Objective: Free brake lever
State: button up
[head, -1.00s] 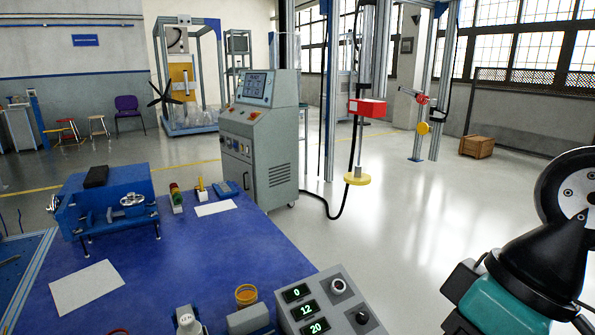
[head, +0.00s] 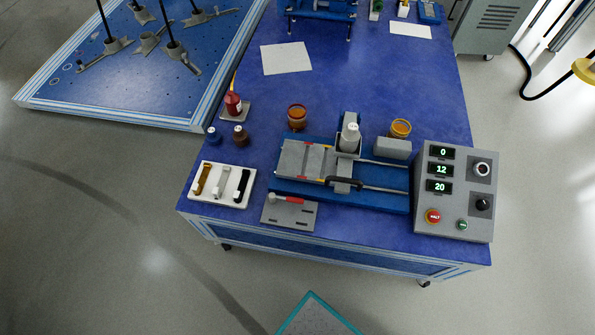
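No part is clearly marked as the brake lever. A small lever with a red tip (head: 278,197) and a white end lies on a grey slotted plate (head: 275,217) at the front edge of the blue table. A black handle (head: 345,182) sits at the front of the blue-based machine (head: 380,199), by its grey sliding block (head: 303,160). I cannot tell whether anything catches either one. My gripper is not in view.
On the blue table (head: 365,90) a control box (head: 454,215) stands right, a white tray (head: 208,200) of handles left. Two orange cups (head: 297,120) and small bottles (head: 240,137) stand behind.

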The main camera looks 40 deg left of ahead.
aim_at(288, 199)
jog(key=u, duration=0.85)
jog(key=k, duration=0.3)
jog(key=u, duration=0.6)
jog(key=i, duration=0.4)
jog(key=k, duration=0.5)
jog(key=z, duration=0.8)
jog(key=i, duration=0.8)
jog(key=u, duration=0.7)
